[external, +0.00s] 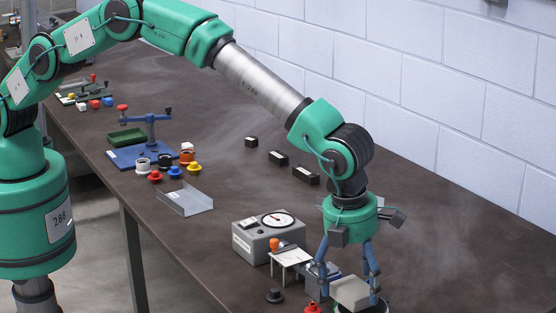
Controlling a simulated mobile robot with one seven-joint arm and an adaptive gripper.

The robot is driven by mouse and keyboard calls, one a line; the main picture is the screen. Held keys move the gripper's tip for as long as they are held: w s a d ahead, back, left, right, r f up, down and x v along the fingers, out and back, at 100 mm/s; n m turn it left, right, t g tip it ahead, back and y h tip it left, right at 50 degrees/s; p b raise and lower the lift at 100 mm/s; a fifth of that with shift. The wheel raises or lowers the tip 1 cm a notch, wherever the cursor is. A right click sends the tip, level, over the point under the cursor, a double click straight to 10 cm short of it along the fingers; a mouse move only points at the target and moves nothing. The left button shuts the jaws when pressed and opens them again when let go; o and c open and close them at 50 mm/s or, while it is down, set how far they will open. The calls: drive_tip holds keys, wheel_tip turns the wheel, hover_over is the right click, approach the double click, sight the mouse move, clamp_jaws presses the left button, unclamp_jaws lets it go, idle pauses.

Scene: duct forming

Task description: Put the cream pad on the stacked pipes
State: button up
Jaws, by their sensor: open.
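The cream pad (350,293) is a pale, thick block at the bottom edge of the external view. My gripper (348,284) points down over it, with its blue-grey fingers spread to either side of the pad. The fingers are open, and I cannot tell whether they touch it. A dark round piece (378,308) shows just under the pad's right side and is cut off by the picture edge. I cannot tell whether it is the stacked pipes or whether the pad rests on it.
A grey gauge box (247,243) and a small white stand (291,256) with an orange knob are left of my gripper. A black knob (274,296) and a red one (313,307) lie nearby. Small black blocks (306,175) line the back. The table's right side is clear.

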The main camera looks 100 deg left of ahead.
sight(356, 306)
wheel_tip(356, 306, up, 11)
drive_tip(key=s+d, duration=0.1)
idle(0.4)
drive_tip(key=shift+d, duration=0.1)
drive_tip(key=shift+s+r, duration=0.1)
drive_tip(key=shift+r, duration=0.1)
